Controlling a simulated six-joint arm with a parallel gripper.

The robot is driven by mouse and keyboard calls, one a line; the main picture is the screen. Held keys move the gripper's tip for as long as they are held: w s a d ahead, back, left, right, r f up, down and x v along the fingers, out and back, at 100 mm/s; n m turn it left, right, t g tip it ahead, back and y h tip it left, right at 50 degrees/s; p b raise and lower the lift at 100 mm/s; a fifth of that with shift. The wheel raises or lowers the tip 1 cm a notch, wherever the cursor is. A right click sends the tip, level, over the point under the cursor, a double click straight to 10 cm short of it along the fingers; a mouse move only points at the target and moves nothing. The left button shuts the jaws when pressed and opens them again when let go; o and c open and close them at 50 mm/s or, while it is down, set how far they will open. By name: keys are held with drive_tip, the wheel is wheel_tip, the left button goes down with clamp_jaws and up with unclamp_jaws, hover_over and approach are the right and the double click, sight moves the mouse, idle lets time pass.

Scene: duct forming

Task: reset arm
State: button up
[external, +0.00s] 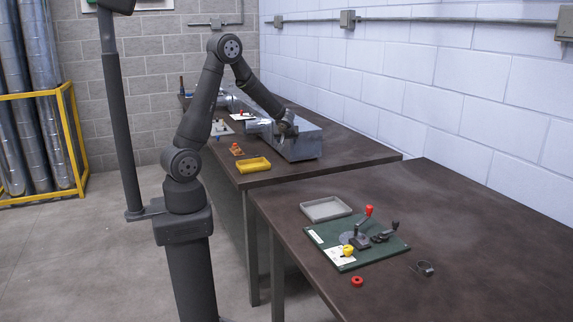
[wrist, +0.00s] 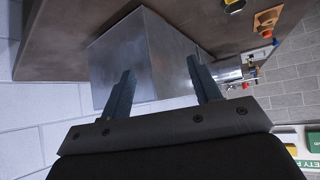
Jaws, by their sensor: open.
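My arm rises from a pedestal at the left and bends over the far table. My gripper (external: 287,128) is at the near end of a long grey metal duct (external: 305,146) on that table. In the wrist view, my gripper (wrist: 160,68) has its two bluish fingers well apart, with nothing held between them. The duct (wrist: 120,60) shows behind and between the fingers. I cannot tell whether the fingers touch it.
A yellow tray (external: 254,165) and a small orange part (external: 236,150) lie left of the duct. The nearer table holds a grey tray (external: 326,208), a green board (external: 385,244) with levers, a red ring (external: 357,281) and a dark clamp (external: 425,268). A wall runs along the right.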

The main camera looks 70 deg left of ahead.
drive_tip(key=w+d+r+m+t+h, duration=0.1)
drive_tip(key=d+m+h, duration=0.4)
drive_tip(key=d, duration=1)
drive_tip(key=w+d+r+m+t+h, duration=0.1)
drive_tip(key=w+d+m+t+h, duration=0.2)
drive_tip(key=d+m, duration=0.9)
drive_tip(key=shift+w+d+m+h, duration=0.3)
drive_tip(key=shift+w+d+h, duration=0.6)
drive_tip(key=shift+d+h, duration=0.75)
drive_tip(key=shift+o, duration=0.5)
drive_tip(key=shift+a, duration=0.2)
